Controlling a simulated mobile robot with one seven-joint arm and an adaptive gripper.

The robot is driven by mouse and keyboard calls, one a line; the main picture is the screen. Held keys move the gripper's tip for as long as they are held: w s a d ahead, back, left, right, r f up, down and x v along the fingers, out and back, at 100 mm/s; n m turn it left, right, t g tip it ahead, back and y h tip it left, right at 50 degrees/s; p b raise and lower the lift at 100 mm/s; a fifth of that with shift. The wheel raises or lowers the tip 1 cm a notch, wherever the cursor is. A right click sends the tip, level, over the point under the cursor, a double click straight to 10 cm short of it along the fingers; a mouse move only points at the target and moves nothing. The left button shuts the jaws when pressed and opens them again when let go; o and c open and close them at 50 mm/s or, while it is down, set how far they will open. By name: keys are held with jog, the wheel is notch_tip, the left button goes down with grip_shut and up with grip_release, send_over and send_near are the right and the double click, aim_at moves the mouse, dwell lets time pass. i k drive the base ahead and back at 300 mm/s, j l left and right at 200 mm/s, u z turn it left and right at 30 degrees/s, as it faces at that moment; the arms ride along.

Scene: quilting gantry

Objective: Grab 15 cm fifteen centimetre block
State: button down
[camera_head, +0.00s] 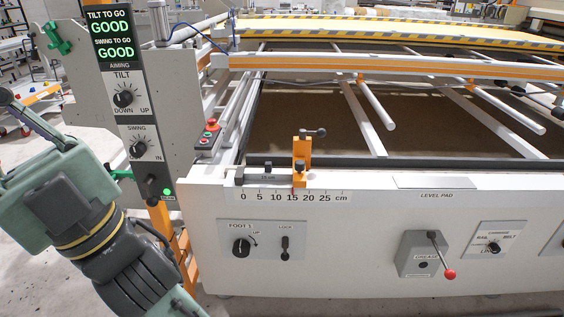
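A slim dark grey block (254,178) lies flat on the ledge at the front left corner of the machine frame. It sits just above a printed scale (292,197) marked 0 to 25 cm, and spans roughly the 0 to 15 marks. It bears a small label that looks like "15 cm", too small to read surely. Its right end is at or close to an orange stop (301,163) with a dark side handle, standing near the 15 mark. My arm's green and dark links fill the lower left. My gripper is not in view.
A grey post with a TILT and SWING panel (130,110) stands left of the block; its display reads GOOD twice. A red-topped button box (208,136) is behind the block. A red-knobbed lever (449,273) projects from the front panel. White rails cross the bed.

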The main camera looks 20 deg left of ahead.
aim_at(268, 174)
jog(key=j+z, duration=0.25)
jog(key=j, duration=0.55)
jog(key=j+z, duration=0.3)
jog(key=j, duration=0.45)
